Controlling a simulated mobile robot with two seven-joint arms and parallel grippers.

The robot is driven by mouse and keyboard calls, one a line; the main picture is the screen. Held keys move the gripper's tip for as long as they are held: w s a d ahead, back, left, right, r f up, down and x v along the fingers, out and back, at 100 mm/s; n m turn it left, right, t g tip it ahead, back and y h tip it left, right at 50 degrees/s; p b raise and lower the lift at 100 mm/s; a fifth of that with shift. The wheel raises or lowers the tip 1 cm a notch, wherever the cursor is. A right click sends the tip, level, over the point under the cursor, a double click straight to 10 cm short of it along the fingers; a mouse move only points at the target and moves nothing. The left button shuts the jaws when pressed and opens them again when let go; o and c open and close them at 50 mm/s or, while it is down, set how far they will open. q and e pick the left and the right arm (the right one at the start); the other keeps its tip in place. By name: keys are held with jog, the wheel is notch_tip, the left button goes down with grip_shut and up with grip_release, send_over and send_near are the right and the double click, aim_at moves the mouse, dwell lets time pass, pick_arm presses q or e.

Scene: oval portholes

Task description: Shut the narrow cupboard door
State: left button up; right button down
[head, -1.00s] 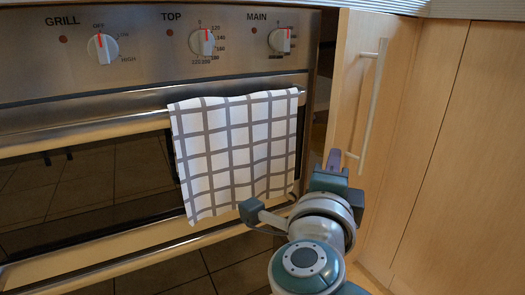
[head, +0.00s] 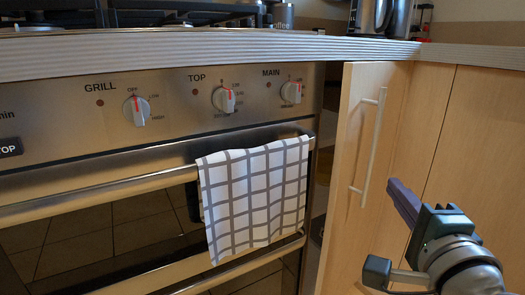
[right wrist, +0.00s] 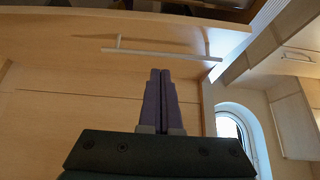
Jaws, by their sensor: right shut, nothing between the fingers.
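The narrow cupboard door (head: 342,185) is light wood and stands ajar beside the oven, with a dark gap along its left edge. Its long pale bar handle (head: 373,150) runs upright on the door face and also shows in the right wrist view (right wrist: 165,53). My right gripper (head: 390,183) is shut and empty, its purple fingers together, to the right of the handle's lower end. In the right wrist view the shut fingertips (right wrist: 160,72) point toward the handle and appear apart from it. My left gripper is not in view.
The steel oven (head: 60,160) stands left of the door, with a checked towel (head: 255,195) on its rail. The worktop edge (head: 200,45) runs above. A wider wood panel (head: 480,150) meets the door's right side.

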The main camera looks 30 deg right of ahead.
aim_at(335, 155)
jog(key=b+x, duration=0.1)
jog(key=x, duration=0.2)
jog(key=a+b+x, duration=0.1)
jog(key=x, duration=0.3)
jog(key=w+b+x, duration=0.1)
jog(key=x, duration=0.2)
jog(key=shift+w+a+f, duration=0.1)
jog(key=shift+w+a, duration=0.15)
jog(key=shift+w+a+b, duration=0.2)
jog(key=shift+w+b, duration=0.1)
jog(key=shift+w, duration=0.15)
jog(key=w, duration=0.2)
jog(key=w+a+b, duration=0.1)
jog(key=w, duration=0.2)
jog(key=shift+w+a, duration=0.25)
jog(key=shift+a+f, duration=0.1)
jog(key=shift+a, duration=0.05)
jog(key=shift+s, duration=0.1)
